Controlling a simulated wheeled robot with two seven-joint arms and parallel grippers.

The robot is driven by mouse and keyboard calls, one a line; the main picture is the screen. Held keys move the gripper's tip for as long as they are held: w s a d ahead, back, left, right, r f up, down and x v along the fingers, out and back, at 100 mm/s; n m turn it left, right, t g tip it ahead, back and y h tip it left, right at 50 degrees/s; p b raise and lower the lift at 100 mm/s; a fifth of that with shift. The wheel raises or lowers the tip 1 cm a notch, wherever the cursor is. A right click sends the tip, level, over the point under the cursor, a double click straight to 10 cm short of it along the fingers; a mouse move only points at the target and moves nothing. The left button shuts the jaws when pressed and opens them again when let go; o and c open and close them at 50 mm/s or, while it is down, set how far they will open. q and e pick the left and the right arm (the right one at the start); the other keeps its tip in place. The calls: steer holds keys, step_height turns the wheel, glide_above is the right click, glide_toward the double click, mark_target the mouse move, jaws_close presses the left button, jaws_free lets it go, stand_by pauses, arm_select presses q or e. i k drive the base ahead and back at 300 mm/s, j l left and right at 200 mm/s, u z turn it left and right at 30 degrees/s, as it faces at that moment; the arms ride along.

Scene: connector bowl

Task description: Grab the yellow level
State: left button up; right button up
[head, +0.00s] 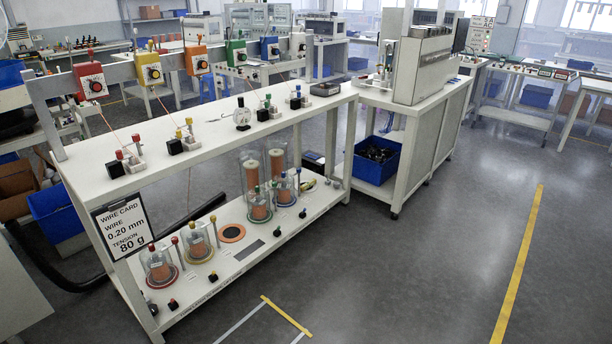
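I cannot clearly make out a level in the head view. A small yellow-green object (308,185) lies at the right end of the lower shelf of the white bench (300,113); it is too small to identify. Other yellow things are a yellow box with a dial (151,69) on the rail above the bench and a small yellow-topped fitting (188,123) on the bench top. Neither of my grippers is in view.
The lower shelf holds clear jars with copper-coloured spools (258,203). A WIRE CARD sign (124,227) hangs at the bench's left end. A white cabinet (430,130) with a blue bin (372,163) stands right of it. The grey floor (430,260) in front is clear.

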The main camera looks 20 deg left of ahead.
mark_target(309, 185)
steer(key=i, duration=0.7)
steer(key=i+l+u, duration=0.1)
steer(key=i, duration=0.65)
steer(key=i+j+u, duration=0.1)
steer(key=i+j, duration=0.6)
steer(key=i, duration=0.15)
steer(key=j, duration=0.75)
steer(key=i+j, duration=0.1)
steer(key=j, duration=0.65)
steer(key=i+l+u, duration=0.4)
steer(key=i+l, duration=0.5)
steer(key=l, duration=0.1)
